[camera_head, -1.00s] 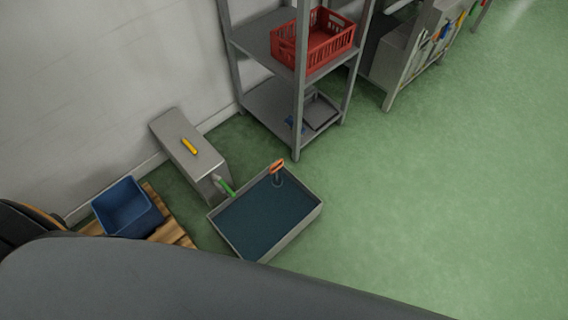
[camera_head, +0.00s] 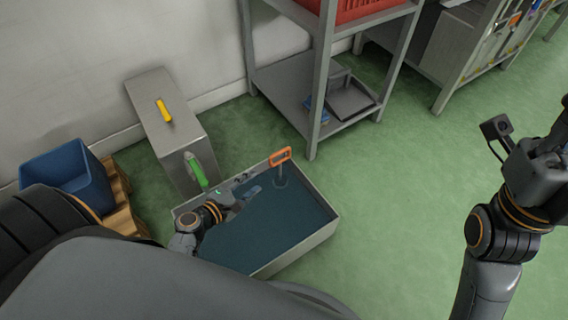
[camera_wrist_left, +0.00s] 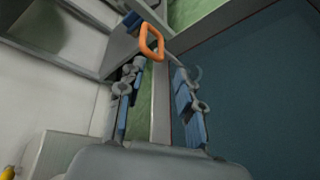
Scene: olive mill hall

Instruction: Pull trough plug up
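The trough plug has an orange loop handle (camera_head: 274,161) on a thin upright stem near the trough's far corner. The stem's lower end is in the dark liquid. The trough (camera_head: 305,246) is a low grey basin on the floor. My left gripper (camera_head: 248,192) is over the trough, left of the handle and apart from it. In the left wrist view the left gripper (camera_wrist_left: 157,75) has its fingers spread, with nothing between them. The orange handle (camera_wrist_left: 143,38) shows beyond the fingertips there. My right gripper (camera_head: 545,150) is raised at the right edge; its fingers are not clear.
A grey box (camera_head: 165,115) with a yellow handle stands left of the trough, a green-handled thing (camera_head: 196,170) at its near end. A blue bin (camera_head: 65,178) sits on a wooden pallet. A metal shelf (camera_head: 315,110) stands behind. The green floor at right is clear.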

